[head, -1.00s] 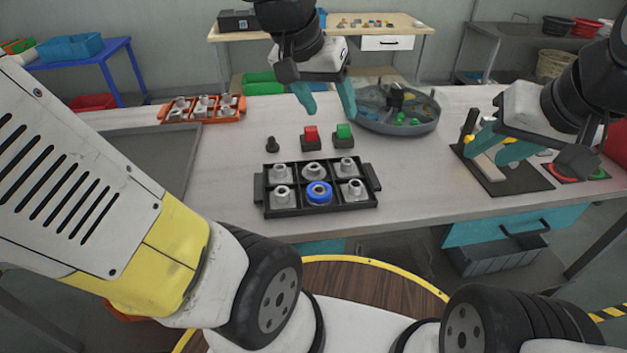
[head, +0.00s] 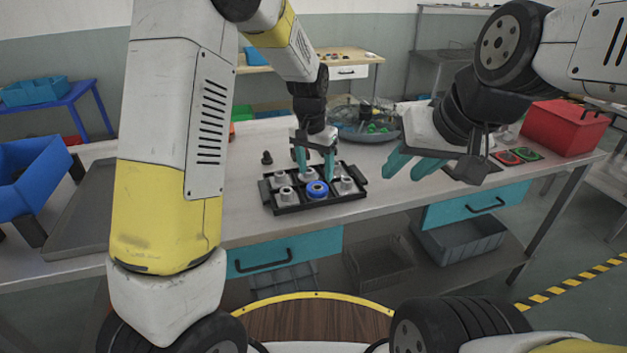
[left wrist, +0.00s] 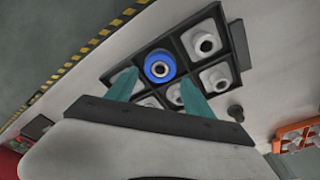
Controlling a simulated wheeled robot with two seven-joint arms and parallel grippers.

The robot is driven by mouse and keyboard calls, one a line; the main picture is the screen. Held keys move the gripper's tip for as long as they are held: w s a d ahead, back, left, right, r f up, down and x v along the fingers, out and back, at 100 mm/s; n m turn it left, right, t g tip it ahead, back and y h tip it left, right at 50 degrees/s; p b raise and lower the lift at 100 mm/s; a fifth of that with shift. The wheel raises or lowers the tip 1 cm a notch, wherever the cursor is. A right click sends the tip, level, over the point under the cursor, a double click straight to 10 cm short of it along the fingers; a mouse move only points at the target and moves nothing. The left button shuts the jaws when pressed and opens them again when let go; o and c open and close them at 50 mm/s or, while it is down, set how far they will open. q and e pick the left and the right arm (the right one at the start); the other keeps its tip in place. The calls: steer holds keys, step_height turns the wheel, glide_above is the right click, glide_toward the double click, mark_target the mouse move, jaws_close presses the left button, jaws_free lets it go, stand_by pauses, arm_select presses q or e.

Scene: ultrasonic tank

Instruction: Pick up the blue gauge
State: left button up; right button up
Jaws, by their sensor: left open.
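The blue gauge (head: 317,190) is a ring around a grey bushing in the front middle compartment of the black tray (head: 265,190). It shows clearly in the left wrist view (left wrist: 159,66), seated around its bushing. The other compartments hold plain grey bushings. My left gripper (head: 316,164) is open above the tray, slightly behind the gauge. In the left wrist view its teal fingers (left wrist: 158,90) are spread, with the gauge just beyond and between their tips. Nothing is between the fingers. My right gripper (head: 410,167) is open and empty over the table, right of the tray.
A small dark knob (head: 267,158) stands behind the tray. A round grey bowl with green pieces (head: 362,122) is at the back. A red box (head: 562,127) stands at the right, and a grey tray (head: 85,215) lies at the left. The table in front of the right gripper is clear.

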mark_target(317, 182)
arm_select(q)
steer(key=f, duration=0.3)
steer(key=w+f, duration=0.1)
steer(key=f, duration=0.1)
steer(key=shift+d+f, duration=0.2)
steer(key=shift+f, duration=0.1)
steer(key=c, duration=1.3)
steer(key=shift+r, duration=0.1)
